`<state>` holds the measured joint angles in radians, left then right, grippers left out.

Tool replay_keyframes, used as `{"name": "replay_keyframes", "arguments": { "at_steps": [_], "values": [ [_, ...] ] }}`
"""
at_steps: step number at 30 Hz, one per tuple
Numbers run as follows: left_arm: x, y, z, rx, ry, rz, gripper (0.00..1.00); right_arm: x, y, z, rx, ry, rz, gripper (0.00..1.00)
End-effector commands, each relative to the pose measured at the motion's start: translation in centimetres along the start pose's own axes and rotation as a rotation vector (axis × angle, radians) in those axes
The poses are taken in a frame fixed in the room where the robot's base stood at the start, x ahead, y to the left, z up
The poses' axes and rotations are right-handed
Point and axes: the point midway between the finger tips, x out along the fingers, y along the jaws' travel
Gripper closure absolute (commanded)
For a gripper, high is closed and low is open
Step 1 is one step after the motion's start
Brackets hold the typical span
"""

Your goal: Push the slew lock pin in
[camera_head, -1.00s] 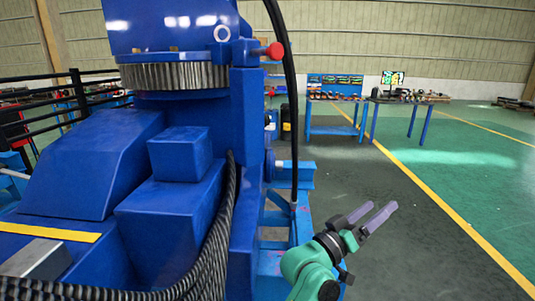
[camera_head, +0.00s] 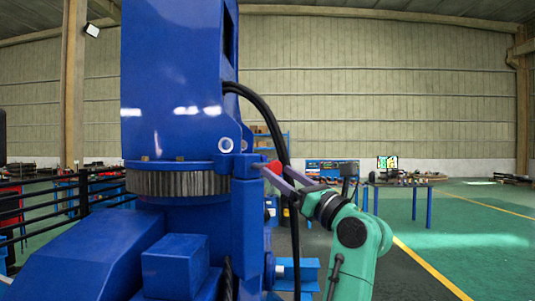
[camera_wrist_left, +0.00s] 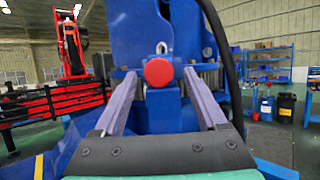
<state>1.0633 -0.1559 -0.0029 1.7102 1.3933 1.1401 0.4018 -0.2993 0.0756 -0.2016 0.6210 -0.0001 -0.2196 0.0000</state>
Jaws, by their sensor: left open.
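My left gripper (camera_head: 273,170) is open at the knob. In the wrist view one finger of the left gripper (camera_wrist_left: 160,75) lies on each side of the knob, with a visible gap on both sides. I cannot tell how deep the pin sits. My right gripper is not in view.
A black hose (camera_head: 282,130) hangs down close behind the gripper. The toothed slew ring (camera_head: 180,183) and blue crane upper body (camera_head: 172,80) stand left. A metal ring (camera_wrist_left: 161,48) shows just above the knob. A workbench (camera_head: 402,186) stands far off at right; the floor there is clear.

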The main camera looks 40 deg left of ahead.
Motion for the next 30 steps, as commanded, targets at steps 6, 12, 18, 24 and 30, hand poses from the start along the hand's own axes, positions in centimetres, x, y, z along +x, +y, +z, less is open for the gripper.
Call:
{"name": "replay_keyframes", "arguments": {
  "at_steps": [6, 12, 18, 24, 30],
  "values": [
    [4.8, 0.0, 0.4, 0.002, -0.002, 0.002, 0.26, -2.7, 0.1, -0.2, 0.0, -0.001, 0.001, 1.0],
    [5.7, 0.0, 0.0, 0.0, -0.002, 0.0, 0.26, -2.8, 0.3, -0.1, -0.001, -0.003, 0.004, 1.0],
    [5.6, 0.0, 0.0, 0.0, -0.002, 0.0, 0.45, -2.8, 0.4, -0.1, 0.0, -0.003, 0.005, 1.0],
    [5.6, 0.0, 0.0, 0.0, -0.002, 0.0, 1.0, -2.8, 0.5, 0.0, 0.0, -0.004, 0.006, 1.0],
    [5.6, 0.0, 0.0, 0.0, -0.002, 0.0, 1.0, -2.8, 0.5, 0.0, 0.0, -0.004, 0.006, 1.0]
  ]
}}
